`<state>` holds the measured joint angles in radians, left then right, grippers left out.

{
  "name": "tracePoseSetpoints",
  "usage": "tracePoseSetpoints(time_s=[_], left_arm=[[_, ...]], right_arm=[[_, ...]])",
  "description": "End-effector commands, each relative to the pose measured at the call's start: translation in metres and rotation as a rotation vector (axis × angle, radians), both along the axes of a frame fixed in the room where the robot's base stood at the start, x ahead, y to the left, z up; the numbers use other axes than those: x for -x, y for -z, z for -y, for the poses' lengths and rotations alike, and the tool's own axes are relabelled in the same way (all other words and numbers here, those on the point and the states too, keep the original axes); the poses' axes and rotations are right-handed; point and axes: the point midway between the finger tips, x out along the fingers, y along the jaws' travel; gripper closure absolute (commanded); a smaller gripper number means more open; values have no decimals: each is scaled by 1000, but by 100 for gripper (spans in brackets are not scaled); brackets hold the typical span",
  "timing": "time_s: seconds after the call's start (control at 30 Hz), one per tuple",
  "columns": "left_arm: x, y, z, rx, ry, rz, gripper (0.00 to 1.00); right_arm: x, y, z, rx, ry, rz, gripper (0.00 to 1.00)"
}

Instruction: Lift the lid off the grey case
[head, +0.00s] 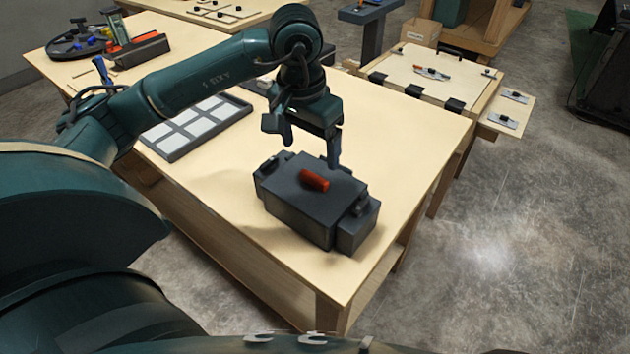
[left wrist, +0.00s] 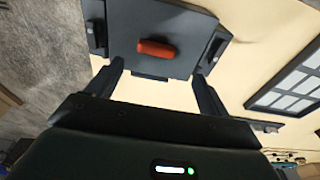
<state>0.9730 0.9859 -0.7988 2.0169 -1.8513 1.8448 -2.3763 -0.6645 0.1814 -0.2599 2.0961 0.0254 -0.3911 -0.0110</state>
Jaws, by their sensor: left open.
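The grey case (head: 301,221) stands on the wooden table, with its flat grey lid (head: 292,190) on top. A red-orange handle (head: 314,180) sits on the lid. The lid (left wrist: 155,62) and the handle (left wrist: 157,49) also show in the left wrist view. My left gripper (head: 311,152) is above the case, near the lid's far edge, with its fingers pointing down. In the left wrist view my left gripper (left wrist: 158,75) has its two fingers wide apart, with nothing between them; the handle lies beyond the fingertips. My right gripper is not in view.
A dark tray with pale panels (head: 198,125) lies behind the case to the left. The wooden table (head: 408,135) is clear to the right of the case. A board with black clamps (head: 425,75) adjoins its far right edge. A round dark tray (head: 75,46) stands farther back.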

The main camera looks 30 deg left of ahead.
Motion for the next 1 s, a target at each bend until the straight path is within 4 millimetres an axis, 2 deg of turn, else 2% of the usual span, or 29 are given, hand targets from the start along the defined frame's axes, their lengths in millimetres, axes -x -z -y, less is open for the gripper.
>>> tracePoseSetpoints(time_s=[0.23,0.5,0.8,1.0], left_arm=[[1,19,3,0,1,-5,20],[0,56,8,3,1,-3,20],[-2,62,7,2,1,1,20],[-2,61,7,2,0,0,36]], right_arm=[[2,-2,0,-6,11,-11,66],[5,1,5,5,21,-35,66],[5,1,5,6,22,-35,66],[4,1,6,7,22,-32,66]])
